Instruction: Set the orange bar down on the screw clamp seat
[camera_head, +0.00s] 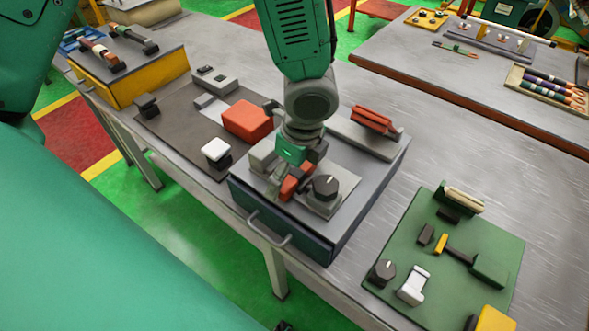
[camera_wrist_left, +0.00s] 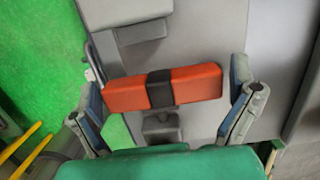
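The orange bar (camera_wrist_left: 195,83) has a black band around its middle. In the left wrist view it lies crosswise between the spread fingers of my left gripper (camera_wrist_left: 168,100), with a gap at its right end; contact at its left end is unclear. In the head view the orange bar (camera_head: 291,186) shows just below my left gripper (camera_head: 293,168), close to the black knob (camera_head: 325,186) of the screw clamp, over the blue-sided box. The clamp seat is mostly hidden by the gripper and bar. I cannot tell whether the bar rests on it. My right gripper is not in view.
The box (camera_head: 345,228) has a handle in front. An orange-red block (camera_head: 248,120) lies on a dark mat (camera_head: 175,140) to the left. Red parts (camera_head: 374,119) lie behind right. A green board (camera_head: 405,225) with a hammer and several parts is at right. Bare table lies between.

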